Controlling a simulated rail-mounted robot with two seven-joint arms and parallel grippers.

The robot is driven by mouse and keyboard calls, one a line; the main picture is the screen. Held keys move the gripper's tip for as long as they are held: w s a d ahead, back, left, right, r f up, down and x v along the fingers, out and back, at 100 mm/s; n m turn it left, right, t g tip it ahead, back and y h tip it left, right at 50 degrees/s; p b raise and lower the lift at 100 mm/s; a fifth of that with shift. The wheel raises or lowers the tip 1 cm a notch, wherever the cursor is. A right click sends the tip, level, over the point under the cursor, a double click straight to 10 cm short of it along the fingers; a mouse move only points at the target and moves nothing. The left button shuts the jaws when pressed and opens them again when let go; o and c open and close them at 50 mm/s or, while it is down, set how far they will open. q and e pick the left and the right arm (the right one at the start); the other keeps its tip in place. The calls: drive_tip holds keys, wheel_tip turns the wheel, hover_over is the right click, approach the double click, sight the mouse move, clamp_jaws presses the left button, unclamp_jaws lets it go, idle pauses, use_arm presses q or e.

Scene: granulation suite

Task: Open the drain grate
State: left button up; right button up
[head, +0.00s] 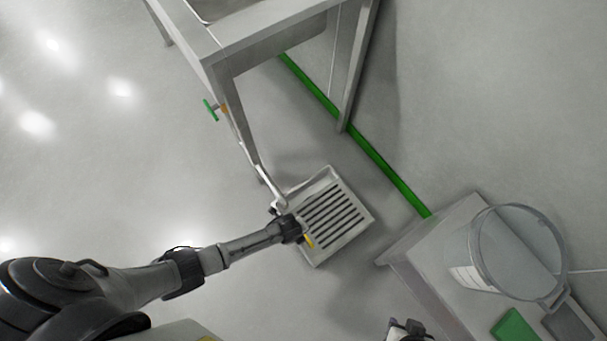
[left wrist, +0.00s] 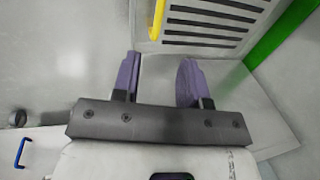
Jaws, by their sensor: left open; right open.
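The drain grate (head: 333,213), dark slots in a pale square frame, lies at floor level in the middle of the head view. I cannot tell whether it is lifted at all. Its yellow handle (head: 309,241) is along the lower-left side. My left gripper (left wrist: 160,82) is open and empty in the left wrist view, with purple fingers. Beyond it show the grate (left wrist: 208,22) and the yellow handle (left wrist: 156,20), apart from the fingers.
A steel table (head: 270,40) stands above the grate, one leg and a pale pipe (head: 265,178) close to it. A green floor strip (head: 370,150) runs to a pale cabinet (head: 440,235) at right. A clear round vessel (head: 520,250) stands on it. Floor at left is clear.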

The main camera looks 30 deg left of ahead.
use_arm(q)
drive_tip(key=f+b, duration=0.3)
drive_tip(key=w+f+b, duration=0.1)
drive_tip(key=f+b, duration=0.1)
drive_tip(key=f, duration=0.2)
drive_tip(key=w+f+b, duration=0.1)
drive_tip(key=f+b, duration=0.2)
drive_tip(key=f, duration=0.1)
drive_tip(key=shift+w+f+b, duration=0.2)
drive_tip(key=shift+w+b, duration=0.05)
drive_tip(key=shift+b, duration=0.05)
drive_tip(key=shift+w+d+f+b, duration=0.1)
drive_tip(key=shift+d+f+b, duration=0.1)
drive_tip(key=shift+f+b, duration=0.55)
drive_tip(key=shift+f, duration=0.15)
use_arm(e)
wheel_tip(320, 180, down, 10)
drive_tip(key=a, duration=0.1)
drive_tip(key=shift+w, duration=0.2)
use_arm(q)
drive_tip(key=shift+a, duration=0.1)
use_arm(e)
drive_tip(key=shift+a, duration=0.2)
use_arm(q)
drive_tip(key=shift+c, duration=0.5)
clamp_jaws()
